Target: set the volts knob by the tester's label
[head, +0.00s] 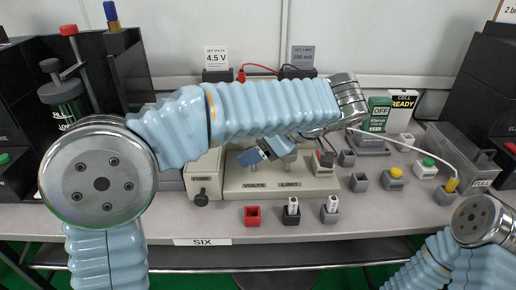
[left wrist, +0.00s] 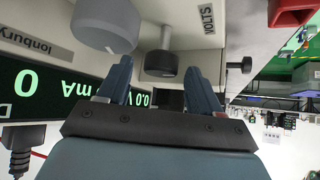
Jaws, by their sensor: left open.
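The cream bench supply (head: 236,182) has VOLTS and LIMIT labels on its front, partly hidden by my left arm. In the left wrist view the volts knob (left wrist: 160,63), dark-faced on a grey shaft, is beside the VOLTS label (left wrist: 207,18). My left gripper (left wrist: 158,72) is open, with its blue fingers on either side of that knob; contact cannot be told. It also shows in the head view (head: 257,153). The display (left wrist: 60,88) reads 0 mA and 0.0 V, upside down. A card (head: 215,58) behind reads 4.5 V. My right gripper is out of view.
The larger limit knob (left wrist: 107,26) is close to one finger. A second card (head: 303,57) reads 200 mA. A red holder (head: 252,216) and two dark holders with white pieces (head: 292,208) stand in front.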

